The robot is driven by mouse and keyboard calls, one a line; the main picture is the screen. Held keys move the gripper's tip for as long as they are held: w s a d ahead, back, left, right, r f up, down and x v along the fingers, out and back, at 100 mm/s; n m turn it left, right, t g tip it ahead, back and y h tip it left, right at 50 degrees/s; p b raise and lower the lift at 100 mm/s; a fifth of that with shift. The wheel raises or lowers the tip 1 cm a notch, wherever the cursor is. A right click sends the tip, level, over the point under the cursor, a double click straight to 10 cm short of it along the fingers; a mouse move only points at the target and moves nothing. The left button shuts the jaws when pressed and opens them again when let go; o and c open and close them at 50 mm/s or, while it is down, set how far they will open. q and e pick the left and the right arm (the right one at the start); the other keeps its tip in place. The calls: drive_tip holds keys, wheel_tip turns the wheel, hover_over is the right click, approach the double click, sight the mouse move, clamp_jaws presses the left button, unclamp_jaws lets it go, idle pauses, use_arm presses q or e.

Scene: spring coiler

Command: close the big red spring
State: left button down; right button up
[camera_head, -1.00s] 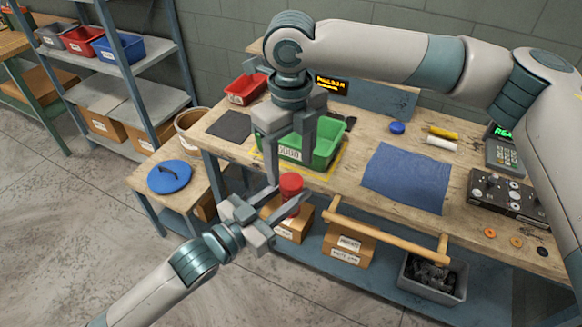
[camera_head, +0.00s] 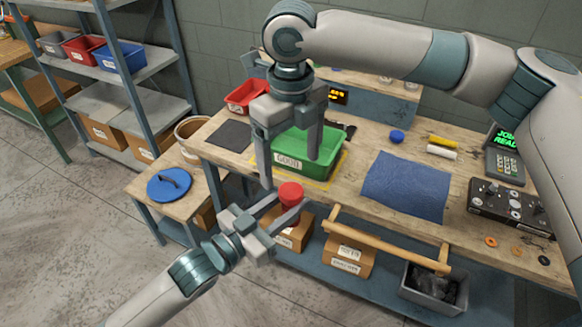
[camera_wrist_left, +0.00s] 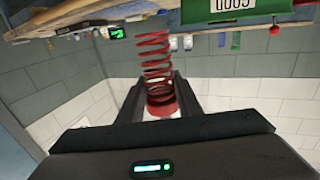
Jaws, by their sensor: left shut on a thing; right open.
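The big red spring (camera_head: 290,194) stands in front of the bench, its red round top showing in the head view. In the left wrist view its coils (camera_wrist_left: 155,55) are spread apart, with a red round end piece (camera_wrist_left: 162,108) between the fingers. My left gripper (camera_head: 281,218) is shut on the spring just below its top; it also shows in the left wrist view (camera_wrist_left: 152,98). The coils are mostly hidden in the head view.
A green bin marked GOOD (camera_head: 289,160) stands on the bench behind my right gripper. A wooden rail (camera_head: 385,241) runs along the bench front. Boxes (camera_head: 347,257) and a grey bin (camera_head: 432,288) are below. A side table with a blue lid (camera_head: 169,185) stands left.

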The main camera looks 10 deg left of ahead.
wheel_tip(320, 180, up, 9)
idle(0.4)
idle(0.8)
